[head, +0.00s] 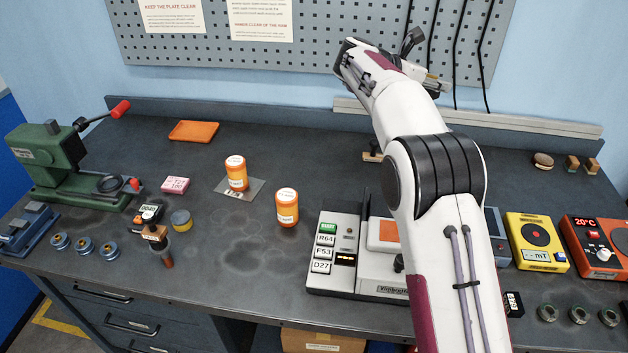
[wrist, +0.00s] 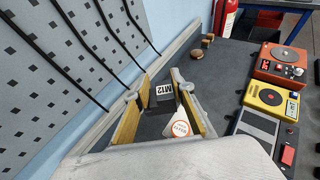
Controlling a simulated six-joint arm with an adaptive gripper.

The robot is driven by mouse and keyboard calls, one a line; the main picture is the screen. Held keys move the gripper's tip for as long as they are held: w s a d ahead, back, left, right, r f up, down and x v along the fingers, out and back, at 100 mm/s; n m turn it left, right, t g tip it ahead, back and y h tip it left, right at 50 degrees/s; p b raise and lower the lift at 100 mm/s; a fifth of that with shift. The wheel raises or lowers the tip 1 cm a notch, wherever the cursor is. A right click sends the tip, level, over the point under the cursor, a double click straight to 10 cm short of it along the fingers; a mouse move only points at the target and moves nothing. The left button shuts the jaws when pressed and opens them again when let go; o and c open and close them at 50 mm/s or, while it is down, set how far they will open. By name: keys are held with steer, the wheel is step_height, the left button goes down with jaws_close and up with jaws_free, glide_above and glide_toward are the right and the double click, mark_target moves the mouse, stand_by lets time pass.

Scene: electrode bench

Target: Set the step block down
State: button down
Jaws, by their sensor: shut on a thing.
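A dark block with a white M12 label (wrist: 160,92) sits between the pale yellow pads of my gripper (wrist: 158,108) in the wrist view. I take it to be the step block. The pads close on it from both sides, and its lower part is hard to make out. A white piece with an orange-marked label (wrist: 178,126) shows just below it between the fingers. In the head view my gripper (head: 432,82) is high at the back, in front of the pegboard, partly hidden by my arm. I cannot clearly make out the held block there.
A white instrument (head: 330,255) is at the front, partly behind my arm. The yellow meter (head: 535,243) and red heater unit (head: 598,247) stand at right. An orange tray (head: 194,131) lies back left. The back centre bench is largely clear.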

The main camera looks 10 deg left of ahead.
steer(key=s+a+r+n+t+y, duration=0.2)
steer(key=s+a+r+n+y, duration=0.3)
steer(key=a, duration=0.4)
steer(key=s+a+r+n+t+y, duration=0.2)
steer(key=s+a+r, duration=0.1)
steer(key=a+r, duration=0.45)
steer(key=s+a+f+n+y, duration=0.2)
steer(key=s+a+n+y, duration=0.2)
steer(key=s+a, duration=0.45)
steer(key=s+a+f+n+y, duration=0.3)
steer(key=s+a+y, duration=0.1)
steer(key=s+a, duration=0.4)
steer(key=w+m+h, duration=0.6)
steer(key=w+h, duration=0.1)
steer(key=w, duration=0.9)
steer(key=w+d+f+m+g+h, duration=0.1)
steer(key=d+f+m+h, duration=0.2)
steer(key=f, duration=0.8)
steer(key=w+d+f+m+g+h, duration=0.1)
steer(key=d+f+m+g+h, duration=0.1)
steer(key=f, duration=1)
steer(key=shift+w+d+f+m+h, duration=0.2)
steer(key=shift+w+d+m+h, duration=0.3)
steer(key=shift+m+h, duration=0.65)
